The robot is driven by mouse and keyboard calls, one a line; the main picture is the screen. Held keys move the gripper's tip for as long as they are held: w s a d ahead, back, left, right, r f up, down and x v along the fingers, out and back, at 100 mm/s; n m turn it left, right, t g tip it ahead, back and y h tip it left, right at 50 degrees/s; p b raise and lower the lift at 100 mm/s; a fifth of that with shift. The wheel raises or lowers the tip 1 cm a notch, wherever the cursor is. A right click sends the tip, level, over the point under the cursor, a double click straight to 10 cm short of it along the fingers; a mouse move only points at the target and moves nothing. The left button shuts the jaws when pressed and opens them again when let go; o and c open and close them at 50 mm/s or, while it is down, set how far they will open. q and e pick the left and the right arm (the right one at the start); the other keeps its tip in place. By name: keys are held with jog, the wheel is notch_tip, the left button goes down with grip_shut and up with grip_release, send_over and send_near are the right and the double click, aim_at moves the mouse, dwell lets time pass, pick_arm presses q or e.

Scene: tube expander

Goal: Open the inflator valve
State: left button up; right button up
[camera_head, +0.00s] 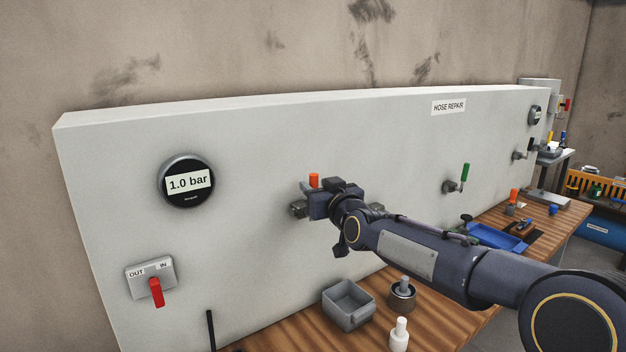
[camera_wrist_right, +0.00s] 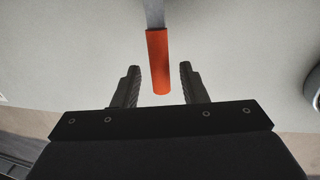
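An orange-handled valve lever (camera_head: 314,180) shows on the grey panel (camera_head: 250,130), partly hidden behind my right gripper (camera_head: 318,204). In the right wrist view the orange handle (camera_wrist_right: 158,62) hangs from a grey metal stem. It lies between the two dark fingers of my right gripper (camera_wrist_right: 159,72), with a visible gap on each side. The fingers are apart and do not appear to touch it. The valve body is mostly hidden by the gripper in the head view. My left gripper is not in view.
A round gauge (camera_head: 187,181) reads 1.0 bar, above a red OUT/IN switch (camera_head: 156,291). A green-handled valve (camera_head: 463,174) is further right. Below, the wooden bench (camera_head: 285,334) holds a grey bin (camera_head: 348,303), a dark round pot (camera_head: 402,297) and a blue tray (camera_head: 492,238).

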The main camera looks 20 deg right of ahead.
jog(key=shift+w+a, duration=0.15)
jog(key=shift+w, duration=0.9)
grip_shut()
